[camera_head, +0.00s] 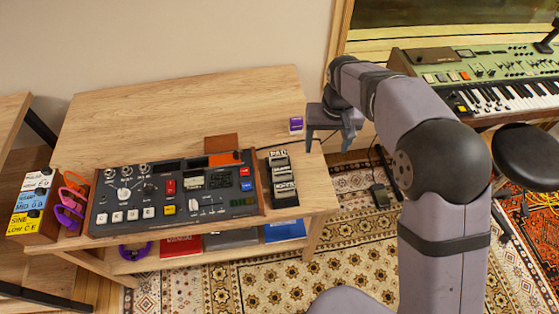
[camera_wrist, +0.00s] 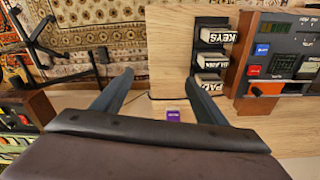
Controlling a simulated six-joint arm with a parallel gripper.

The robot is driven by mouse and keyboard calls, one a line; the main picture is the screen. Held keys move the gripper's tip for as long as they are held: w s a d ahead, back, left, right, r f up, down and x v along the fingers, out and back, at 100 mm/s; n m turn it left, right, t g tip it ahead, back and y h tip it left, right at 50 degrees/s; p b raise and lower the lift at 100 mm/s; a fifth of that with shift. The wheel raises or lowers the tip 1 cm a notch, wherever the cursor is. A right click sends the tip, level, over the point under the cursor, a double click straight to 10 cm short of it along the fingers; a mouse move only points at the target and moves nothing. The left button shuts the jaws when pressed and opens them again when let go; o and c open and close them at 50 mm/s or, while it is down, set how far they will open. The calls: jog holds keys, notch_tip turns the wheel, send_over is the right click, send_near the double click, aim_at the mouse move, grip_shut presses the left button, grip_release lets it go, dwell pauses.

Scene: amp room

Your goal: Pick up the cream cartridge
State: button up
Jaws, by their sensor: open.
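Several pale, cream-fronted cartridges sit in a black rack (camera_head: 287,199) to the right of the grey console; one reads PAD. The wrist view shows three cream blocks in it, including the KEYS one (camera_wrist: 213,36). Another pale block (camera_head: 39,182) stands at the far left, above a blue and a yellow one. I cannot tell which is the cream cartridge. My gripper (camera_head: 331,143) is open and empty, near the table's right edge, right of and apart from the rack. In the wrist view its fingers (camera_wrist: 158,85) point toward the tabletop.
A small purple block (camera_head: 296,124) lies on the table just left of my gripper. The console (camera_head: 175,197) fills the table's front, with an orange piece (camera_head: 223,159) at its top. The table's back (camera_head: 170,110) is clear. A green keyboard (camera_head: 490,80) stands at right.

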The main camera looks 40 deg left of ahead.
jog(key=n, duration=0.2)
send_over(278, 153)
jog(key=f, duration=0.3)
jog(key=shift+s+d, duration=0.35)
jog(key=shift+w+a+f+p, duration=0.2)
jog(key=shift+f+p, duration=0.4)
jog(key=shift+f, duration=1.2)
jog(key=shift+w+a+f+p, duration=0.15)
jog(key=shift+f+p, duration=0.45)
jog(key=shift+f, duration=1.2)
jog(key=c, duration=1.1)
